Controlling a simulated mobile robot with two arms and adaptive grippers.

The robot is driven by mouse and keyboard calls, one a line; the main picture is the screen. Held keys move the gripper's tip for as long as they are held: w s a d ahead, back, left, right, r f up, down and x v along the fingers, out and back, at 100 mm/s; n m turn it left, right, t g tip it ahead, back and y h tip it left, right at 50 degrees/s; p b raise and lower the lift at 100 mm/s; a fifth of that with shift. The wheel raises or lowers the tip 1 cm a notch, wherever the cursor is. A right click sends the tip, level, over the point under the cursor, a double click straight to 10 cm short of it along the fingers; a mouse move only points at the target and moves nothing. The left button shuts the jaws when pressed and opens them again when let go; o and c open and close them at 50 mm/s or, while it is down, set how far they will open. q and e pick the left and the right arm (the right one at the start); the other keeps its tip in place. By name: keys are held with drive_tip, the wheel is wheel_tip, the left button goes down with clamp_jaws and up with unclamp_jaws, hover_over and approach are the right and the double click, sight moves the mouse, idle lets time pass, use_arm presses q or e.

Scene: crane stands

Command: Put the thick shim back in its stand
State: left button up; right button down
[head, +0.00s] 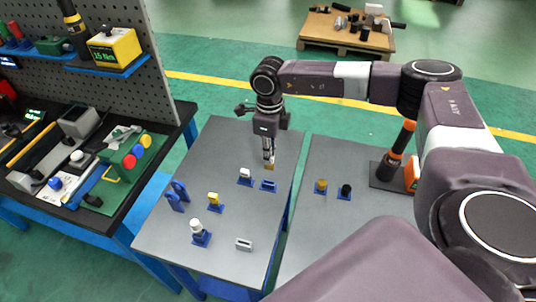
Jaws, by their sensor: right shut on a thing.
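My right gripper (268,156) points down over the far part of the left grey table. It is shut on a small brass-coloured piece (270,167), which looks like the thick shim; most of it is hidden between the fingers. Just below it a low blue stand (268,186) sits on the table and looks empty. The piece appears above the stand and apart from it, though the exact gap is hard to tell. My left gripper is out of view.
Near the stand are a white-topped piece (245,175), a yellow piece (214,200), a white cylinder (196,228), blue upright holders (178,193) and a grey slotted block (244,244). The right table (300,230) bears a brass piece (320,185), a black knob (345,190) and an orange-black tool (397,155).

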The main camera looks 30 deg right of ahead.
sight(269, 167)
drive_tip(key=shift+f+b, duration=0.95)
drive_tip(key=shift+f, duration=0.2)
drive_tip(key=shift+f+b, duration=1.35)
drive_tip(key=shift+f, duration=0.45)
drive_tip(key=shift+f+b, duration=1.35)
drive_tip(key=shift+f, duration=0.35)
drive_tip(key=c, duration=2.4)
unclamp_jaws()
drive_tip(key=shift+w, duration=0.1)
drive_tip(key=o, duration=0.5)
drive_tip(key=shift+r, duration=0.1)
